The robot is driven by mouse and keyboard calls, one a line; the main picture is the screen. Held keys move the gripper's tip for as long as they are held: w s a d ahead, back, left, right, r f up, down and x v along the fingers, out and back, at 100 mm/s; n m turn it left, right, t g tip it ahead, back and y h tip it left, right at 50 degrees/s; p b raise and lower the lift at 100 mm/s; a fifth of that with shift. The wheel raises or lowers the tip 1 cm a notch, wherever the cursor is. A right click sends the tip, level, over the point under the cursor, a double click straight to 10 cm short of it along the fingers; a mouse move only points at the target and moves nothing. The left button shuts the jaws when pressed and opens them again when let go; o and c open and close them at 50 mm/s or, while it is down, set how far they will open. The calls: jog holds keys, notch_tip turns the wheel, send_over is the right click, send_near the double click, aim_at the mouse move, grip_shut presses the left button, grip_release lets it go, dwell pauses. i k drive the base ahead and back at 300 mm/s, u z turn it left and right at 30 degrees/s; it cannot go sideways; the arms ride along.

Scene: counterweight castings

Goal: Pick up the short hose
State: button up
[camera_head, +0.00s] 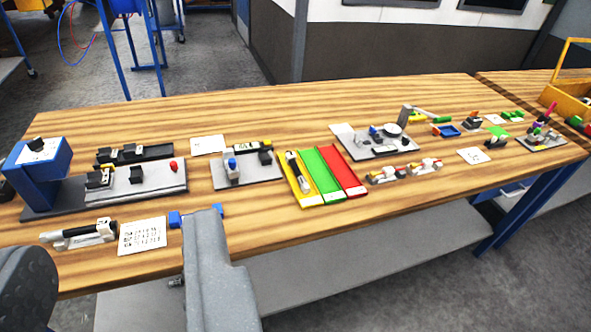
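A short dark tube with a pale end (78,232) lies on a white holder at the table's front left; it may be the short hose, but I cannot be sure. Another short black-and-white piece (297,168) lies in the yellow channel of a tray. Small red-and-yellow pieces on white holders (405,171) sit right of the tray. A grey part of mine rises at the bottom, left of centre, in front of a blue item (176,219) at the table's front edge. No pair of fingertips can be made out, and nothing is visibly held.
A blue stand (40,172) and a grey fixture plate (150,184) take up the table's left. A yellow, green and red tray (329,192) stands mid-table. A grey plate with a round dial (375,149) stands behind it. The wooden table (300,100) is clear along its back.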

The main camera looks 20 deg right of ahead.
aim_at(291, 158)
jog(key=z, duration=0.4)
jog(key=i, duration=1.5)
jog(key=z, duration=0.2)
